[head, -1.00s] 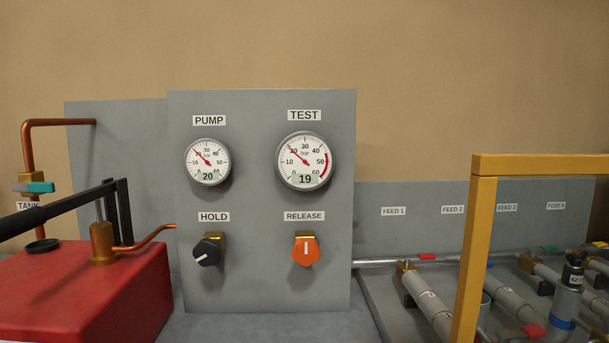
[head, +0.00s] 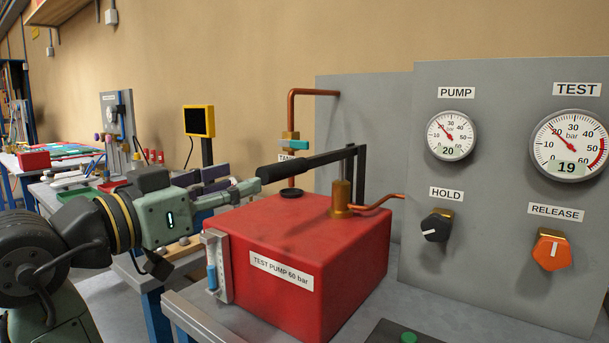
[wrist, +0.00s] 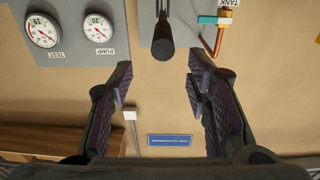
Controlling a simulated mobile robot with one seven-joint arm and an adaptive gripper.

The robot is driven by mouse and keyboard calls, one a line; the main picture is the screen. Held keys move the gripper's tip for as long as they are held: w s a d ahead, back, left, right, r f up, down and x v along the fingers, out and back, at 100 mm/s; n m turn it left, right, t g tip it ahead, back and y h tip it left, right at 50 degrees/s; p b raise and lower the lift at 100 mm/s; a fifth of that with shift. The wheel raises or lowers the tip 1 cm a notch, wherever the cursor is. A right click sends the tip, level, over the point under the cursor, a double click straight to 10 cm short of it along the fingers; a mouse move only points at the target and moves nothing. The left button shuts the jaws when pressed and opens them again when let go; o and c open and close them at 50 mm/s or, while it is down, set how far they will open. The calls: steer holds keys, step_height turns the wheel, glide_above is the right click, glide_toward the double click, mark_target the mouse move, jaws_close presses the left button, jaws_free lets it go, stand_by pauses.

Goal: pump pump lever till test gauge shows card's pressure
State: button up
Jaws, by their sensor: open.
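The black pump lever (head: 310,163) slopes slightly upward from its grip end at left to its pivot above the red test pump (head: 300,265). My gripper (head: 235,183) is open and empty, just short of the lever's grip end. In the wrist view the lever end (wrist: 163,48) appears between and beyond my open fingertips (wrist: 160,72), apparently not touching them. The test gauge (head: 568,145) reads 19 and the pump gauge (head: 450,136) reads 20. Both gauges also show in the wrist view, upside down. I cannot make out a card with a pressure.
The black hold knob (head: 437,226) and orange release knob (head: 551,250) sit on the grey panel below the gauges. A copper pipe (head: 292,108) with a teal-handled valve stands behind the lever. Cluttered benches and a yellow-framed screen (head: 199,121) are at left.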

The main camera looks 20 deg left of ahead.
mark_target(284, 169)
steer(key=w+d, duration=0.1)
steer(key=w, duration=0.3)
steer(key=w+d+n+p, duration=0.1)
steer(key=w, duration=0.2)
steer(key=w+d+n+p, duration=0.1)
steer(key=w+d, duration=0.1)
steer(key=w, duration=0.2)
steer(key=shift+w, duration=0.35)
steer(key=shift+a, duration=0.1)
steer(key=shift+c, duration=0.5)
jaws_close()
